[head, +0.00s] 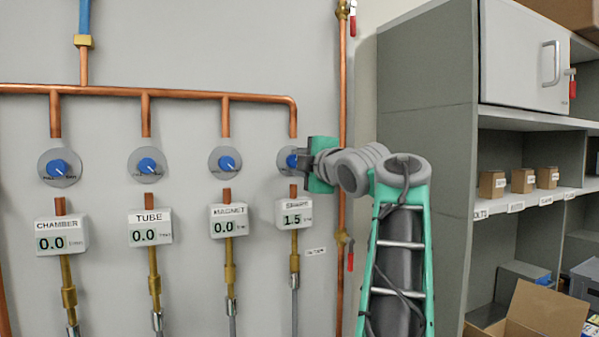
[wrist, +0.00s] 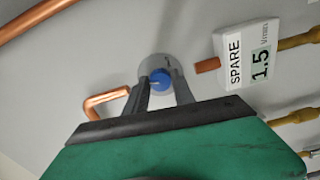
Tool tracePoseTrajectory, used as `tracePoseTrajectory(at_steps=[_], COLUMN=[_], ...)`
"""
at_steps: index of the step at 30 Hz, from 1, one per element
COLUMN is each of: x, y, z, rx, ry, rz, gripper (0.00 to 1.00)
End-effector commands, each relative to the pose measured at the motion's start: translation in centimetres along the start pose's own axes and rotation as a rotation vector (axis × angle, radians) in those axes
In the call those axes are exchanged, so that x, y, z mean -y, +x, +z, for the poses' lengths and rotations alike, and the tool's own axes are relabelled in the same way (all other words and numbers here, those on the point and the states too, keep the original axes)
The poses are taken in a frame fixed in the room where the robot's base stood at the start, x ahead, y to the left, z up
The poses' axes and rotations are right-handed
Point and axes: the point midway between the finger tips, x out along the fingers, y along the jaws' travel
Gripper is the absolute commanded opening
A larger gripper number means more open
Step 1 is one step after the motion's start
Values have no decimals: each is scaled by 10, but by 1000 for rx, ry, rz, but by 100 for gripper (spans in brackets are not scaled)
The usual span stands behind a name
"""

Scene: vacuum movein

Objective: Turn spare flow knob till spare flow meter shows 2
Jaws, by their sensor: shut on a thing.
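The spare flow knob (head: 291,160) is blue on a grey round plate, the rightmost of the row, partly hidden by my gripper in the head view. My gripper (head: 304,160) reaches it from the right. In the wrist view my gripper's dark fingers (wrist: 164,92) are shut on the blue knob (wrist: 160,79). The spare flow meter (head: 294,214) is a white box below the knob, labelled SPARE, and reads 1.5. It also shows in the wrist view (wrist: 247,57), turned on its side, reading 1.5.
The chamber meter (head: 61,236), tube meter (head: 150,228) and magnet meter (head: 229,220) each read 0.0, with blue knobs above. A copper pipe (head: 180,94) runs above the knobs. A vertical copper pipe (head: 342,110) passes close behind my wrist. Grey shelving (head: 425,130) stands at right.

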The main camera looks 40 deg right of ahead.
Motion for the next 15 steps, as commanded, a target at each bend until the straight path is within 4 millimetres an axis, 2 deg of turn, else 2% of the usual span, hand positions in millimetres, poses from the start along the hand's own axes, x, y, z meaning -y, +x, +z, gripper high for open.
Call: tracePoseTrajectory(at_steps=[15], x=[1], y=[0], z=[0], rx=[0], ry=[-490], rz=[0], gripper=[0])
